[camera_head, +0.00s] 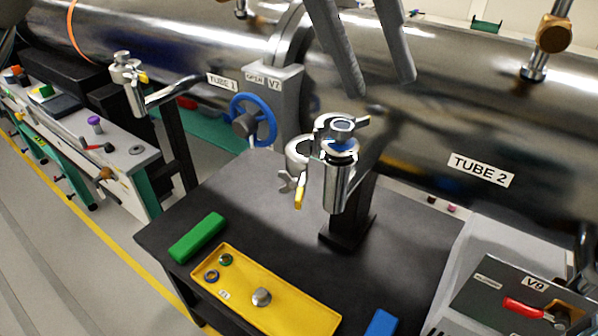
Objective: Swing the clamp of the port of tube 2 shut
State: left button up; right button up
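The port of tube 2 (340,190) is an upright steel stub beside the black post, in front of the big tube labelled TUBE 2 (480,170). A ring with a blue centre (343,126) shows at its top. Its steel clamp (298,152) appears swung open, with one curved half sticking out to the left of the port. A wing-shaped piece (288,181) and a yellow tab (299,198) hang below it. My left gripper (383,86) is above and right of the port, its two grey fingers apart and empty. My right gripper is not in view.
A yellow tray (290,310) with rings and a knob, a green block (198,237) and a blue block (380,324) lie on the dark table (270,200). A blue handwheel (253,119) stands behind. Tube 1's port (130,85) is at left, the V9 panel (500,295) at right.

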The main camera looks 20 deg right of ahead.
aim_at(299, 194)
pick_arm(q)
jog(key=w+a+r+n+t+y, duration=0.2)
jog(key=a+r+t+y, duration=0.1)
jog(key=a+t, duration=0.1)
jog(key=shift+a+t+y, duration=0.3)
jog(key=shift+a, duration=0.3)
jog(key=shift+w, duration=0.1)
notch_tip(299, 194, down, 17)
jog(key=p, duration=0.4)
jog(key=shift+f, duration=0.15)
grip_shut()
dwell(1.4)
